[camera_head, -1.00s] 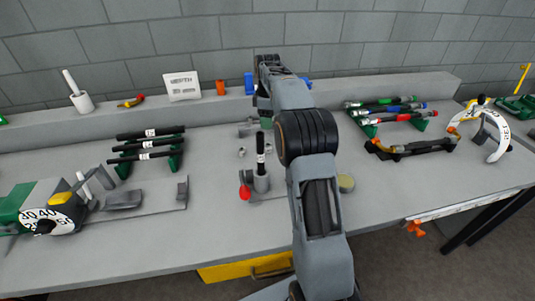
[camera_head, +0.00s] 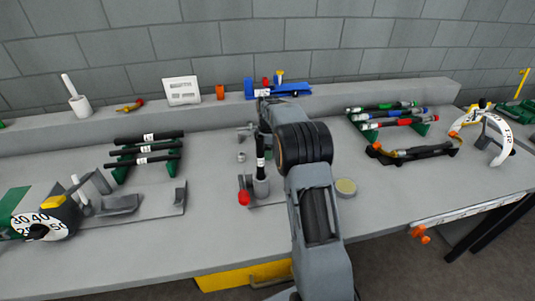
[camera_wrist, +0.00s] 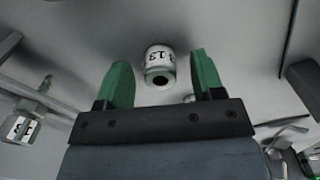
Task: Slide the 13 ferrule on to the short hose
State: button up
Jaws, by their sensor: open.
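The 13 ferrule (camera_wrist: 158,68) is a short, pale, hollow cylinder marked 13, standing on the grey bench in the wrist view. My gripper (camera_wrist: 162,62) is open, with one green finger on each side of the ferrule and gaps on both sides. In the head view the ferrule cannot be made out, and my gripper is mostly hidden by my arm. A short black hose (camera_head: 260,147) with a white label stands upright in a grey holder (camera_head: 261,187), just left of my arm.
A red knob (camera_head: 243,198) sits beside the holder. Three labelled black hoses lie on a green rack (camera_head: 124,170) at left. Coloured hoses lie on another green rack (camera_head: 425,128) at right. A blue rack (camera_head: 290,90) stands behind my arm. A labelled fitting (camera_wrist: 20,128) shows at lower left.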

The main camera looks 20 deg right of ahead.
jog(key=shift+f, duration=0.4)
jog(key=shift+c, duration=0.4)
jog(key=c, duration=0.9)
